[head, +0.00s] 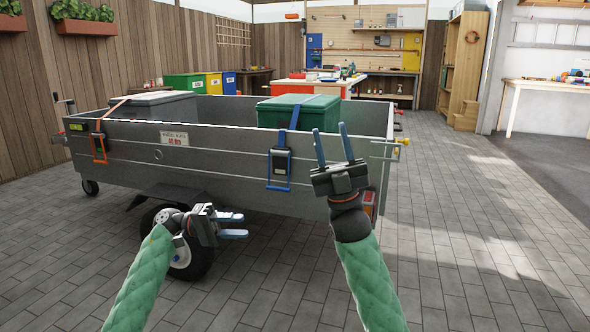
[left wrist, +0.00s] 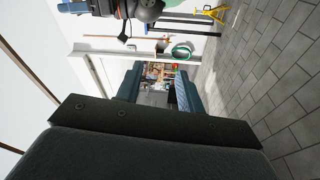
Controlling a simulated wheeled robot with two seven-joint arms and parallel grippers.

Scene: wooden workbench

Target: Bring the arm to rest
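My left gripper (head: 245,226) is low in front of the near side of the grey trailer (head: 225,158), by its wheel. Its two blue fingers point right with a gap between them, and nothing is held. The left wrist view shows the same fingers (left wrist: 158,88) apart, with only distant background between them. My right gripper (head: 331,128) is raised at the trailer's right rear corner, fingers pointing up. Its fingers are spread and empty. Both of my arms have green padded sleeves.
The trailer carries a green box (head: 303,108) and a grey box (head: 152,104). A blue-handled ratchet (head: 279,166) and an orange-handled ratchet (head: 99,149) hang on its near side. Paved floor (head: 470,225) is clear to the right. A workbench (head: 550,86) stands far right.

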